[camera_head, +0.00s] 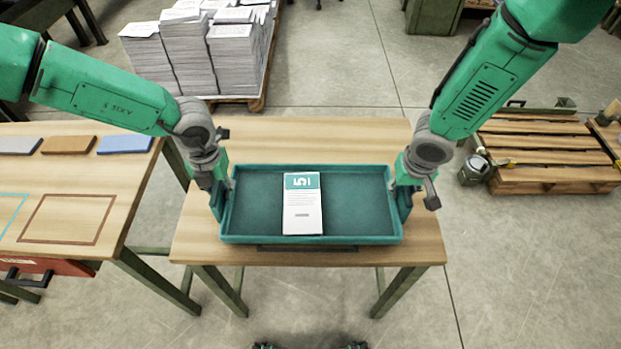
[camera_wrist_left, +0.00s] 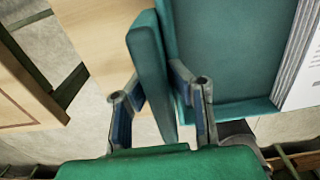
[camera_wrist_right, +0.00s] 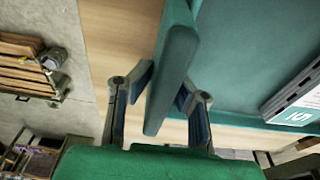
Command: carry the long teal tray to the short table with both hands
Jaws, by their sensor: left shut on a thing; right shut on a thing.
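The long teal tray (camera_head: 262,206) is level over the wooden short table (camera_head: 300,137); I cannot tell whether it touches the top. A stack of white printed sheets with a teal header (camera_head: 302,208) lies inside, near the middle. My left gripper (camera_head: 222,192) is shut on the tray's left end wall; the wall shows between its fingers in the left wrist view (camera_wrist_left: 158,90). My right gripper (camera_head: 402,190) is shut on the right end wall, also between the fingers in the right wrist view (camera_wrist_right: 166,88).
A second wooden table (camera_head: 110,181) stands at the left, with grey, brown and blue blocks and outlined rectangles on top. Tall paper stacks (camera_head: 200,50) stand on a pallet behind. A wooden pallet (camera_head: 545,150) lies at the right. The floor (camera_head: 345,60) between them is clear.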

